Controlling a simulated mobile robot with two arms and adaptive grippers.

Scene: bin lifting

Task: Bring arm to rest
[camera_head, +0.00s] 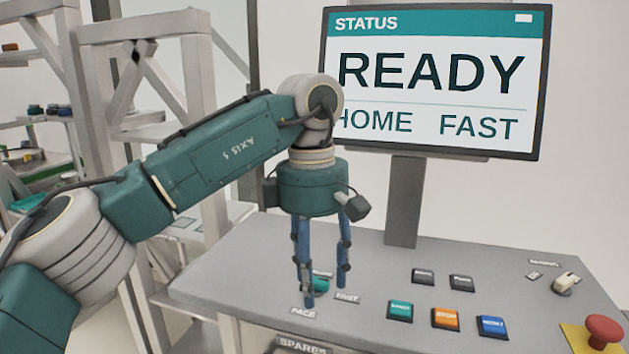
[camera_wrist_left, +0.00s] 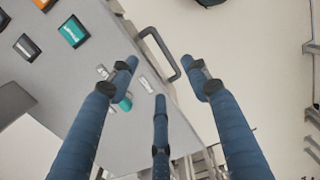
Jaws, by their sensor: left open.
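My left arm (camera_head: 215,150), teal and grey, comes in from the left in the head view. Its left gripper (camera_head: 325,288) hangs with blue fingers pointing down over the left part of the grey console (camera_head: 250,262). In the left wrist view the three blue fingers of the left gripper (camera_wrist_left: 160,75) are spread apart with nothing between them. A teal control (camera_head: 321,283) sits behind the fingers, partly hidden, near the PACE label (camera_head: 303,313) and FAST label (camera_head: 347,297). Whether a finger touches the console is unclear. The screen (camera_head: 430,80) reads STATUS, READY, HOME, FAST. My right gripper is not in view.
Teal (camera_head: 400,311), orange (camera_head: 445,319) and blue (camera_head: 492,326) buttons line the console, with two dark ones behind. A red mushroom button (camera_head: 604,331) and a pale switch (camera_head: 566,283) are at right. A grey post (camera_head: 404,200) holds the screen. Shelving (camera_head: 150,80) stands at left.

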